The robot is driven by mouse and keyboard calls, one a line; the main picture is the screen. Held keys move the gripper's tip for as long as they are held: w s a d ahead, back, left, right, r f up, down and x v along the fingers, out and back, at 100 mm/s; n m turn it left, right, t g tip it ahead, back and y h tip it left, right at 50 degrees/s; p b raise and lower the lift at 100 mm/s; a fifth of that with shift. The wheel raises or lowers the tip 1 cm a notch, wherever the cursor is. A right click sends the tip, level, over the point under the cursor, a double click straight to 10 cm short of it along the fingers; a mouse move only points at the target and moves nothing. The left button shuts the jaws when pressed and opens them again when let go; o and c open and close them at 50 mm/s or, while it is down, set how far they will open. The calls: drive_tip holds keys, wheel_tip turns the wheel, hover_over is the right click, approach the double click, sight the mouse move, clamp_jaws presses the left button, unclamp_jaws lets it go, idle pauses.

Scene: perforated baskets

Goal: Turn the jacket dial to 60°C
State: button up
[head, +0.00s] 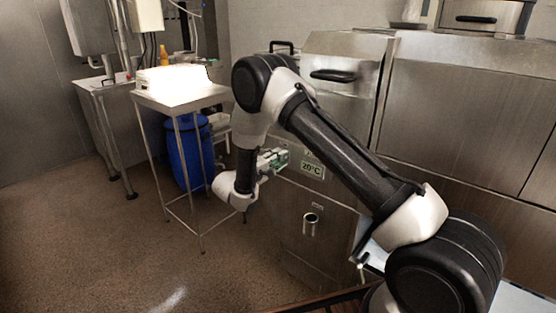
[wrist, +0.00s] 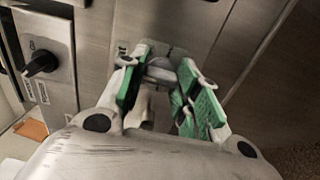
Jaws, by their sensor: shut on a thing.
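In the wrist view, my gripper's green-padded fingers (wrist: 163,90) are on both sides of a grey metal part on the panel, which appears to be the jacket dial (wrist: 159,73). The fingers are shut on it and hide much of it. In the head view the dial is hidden behind the gripper, and its pointer cannot be made out in either view.
A black knob (wrist: 40,63) is on a panel at the left of the wrist view. In the head view, a metal fitting (head: 310,224) is below the display. A steel side table (head: 182,98) and blue drum (head: 188,155) stand to the left. Open floor lies at front left.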

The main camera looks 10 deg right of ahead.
drive_tip(key=shift+f, duration=0.1)
drive_tip(key=o, duration=1)
drive_tip(key=v, duration=1.2)
